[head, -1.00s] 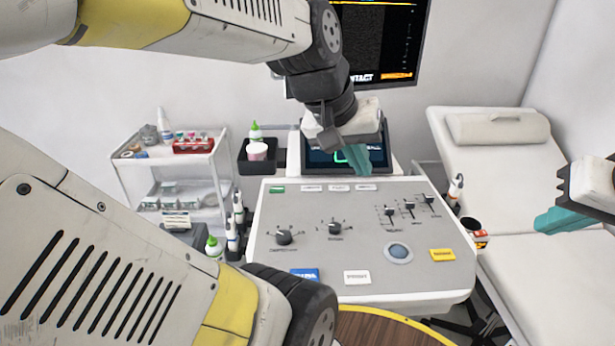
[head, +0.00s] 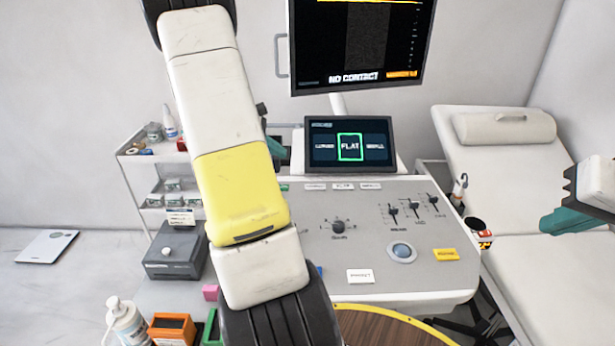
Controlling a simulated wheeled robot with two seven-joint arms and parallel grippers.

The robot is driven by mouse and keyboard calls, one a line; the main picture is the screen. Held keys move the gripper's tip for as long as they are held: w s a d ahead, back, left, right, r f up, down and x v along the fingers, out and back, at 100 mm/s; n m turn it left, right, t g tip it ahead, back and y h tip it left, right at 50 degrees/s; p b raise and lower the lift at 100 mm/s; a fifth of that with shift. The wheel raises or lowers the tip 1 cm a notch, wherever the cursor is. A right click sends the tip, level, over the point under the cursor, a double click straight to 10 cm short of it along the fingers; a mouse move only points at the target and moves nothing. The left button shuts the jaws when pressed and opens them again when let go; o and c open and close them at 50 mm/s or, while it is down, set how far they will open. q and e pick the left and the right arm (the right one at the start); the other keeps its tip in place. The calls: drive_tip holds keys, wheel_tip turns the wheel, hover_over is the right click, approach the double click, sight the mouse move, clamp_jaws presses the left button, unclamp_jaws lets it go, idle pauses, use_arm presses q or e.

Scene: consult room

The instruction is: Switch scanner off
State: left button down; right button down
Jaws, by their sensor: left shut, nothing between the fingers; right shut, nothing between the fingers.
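The scanner's grey console (head: 375,270) stands in the middle with knobs, sliders and a round trackball (head: 402,252). Its small touchscreen (head: 323,155) is lit, with "FLAT" framed in green. The upper monitor (head: 318,60) is lit and reads "NO CONTACT". A green label (head: 285,187) at the console's back left edge is partly covered by my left arm. My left gripper (head: 266,132) is mostly hidden behind that arm; a bit of its teal finger shows left of the touchscreen. My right gripper (head: 562,221) is shut and empty at the right, over the couch.
A padded couch (head: 500,185) stands at the right. A white trolley (head: 135,180) with supplies is at the left. A grey box (head: 175,250), a pump bottle (head: 125,320) and an orange box (head: 172,328) are at the lower left. A black cup (head: 479,230) sits by the console's right edge.

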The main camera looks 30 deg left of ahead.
use_arm(q)
drive_tip(key=shift+a+f, duration=0.25)
drive_tip(key=shift+a, duration=0.2)
drive_tip(key=shift+f, duration=0.1)
approach(286, 184)
drive_tip(key=shift+w+d+r+x, duration=0.1)
drive_tip(key=shift+x, duration=0.7)
drive_tip(key=shift+w+d+r+x, duration=0.1)
drive_tip(key=shift+r+x, duration=0.05)
drive_tip(key=shift+x, duration=0.6)
drive_tip(key=shift+w+d+r+x, duration=0.1)
drive_tip(key=shift+x, duration=0.7)
drive_tip(key=shift+f, duration=0.1)
drive_tip(key=shift+f, duration=0.3)
drive_tip(key=shift+f, duration=0.45)
idle(0.8)
drive_tip(key=shift+r, duration=0.85)
